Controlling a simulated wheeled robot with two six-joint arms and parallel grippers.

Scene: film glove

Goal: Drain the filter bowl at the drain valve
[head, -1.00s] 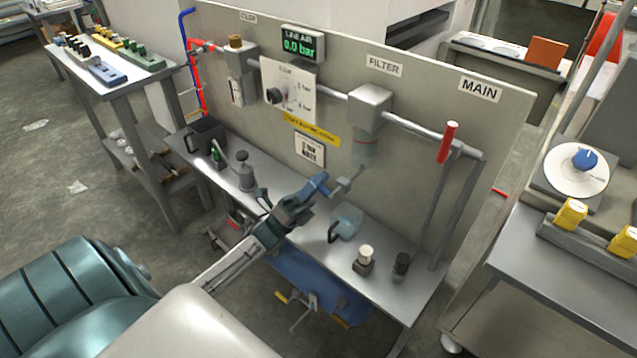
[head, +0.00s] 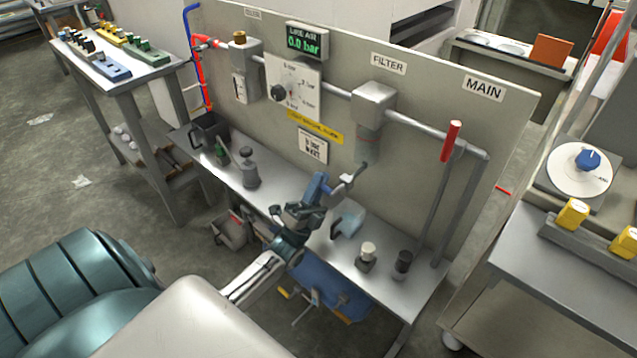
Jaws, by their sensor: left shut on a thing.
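The filter (head: 374,103) is a grey block on the pipe, under the FILTER label. Its clear, greenish bowl (head: 368,148) hangs below it. My left gripper (head: 309,202) is in front of the panel, left of and below the bowl. It is shut on a blue-handled tool (head: 317,187). The tool's grey end (head: 346,181) points up and right, close under the bowl. I cannot tell whether it touches the drain valve, which is too small to make out. My right gripper is out of view.
A pale blue jug (head: 349,222) stands on the narrow bench, just right of my left gripper. Two small fittings (head: 366,256) (head: 402,262) stand farther right. The display (head: 304,42) reads 0.0 bar. A red lever (head: 451,141) is on the pipe's right end.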

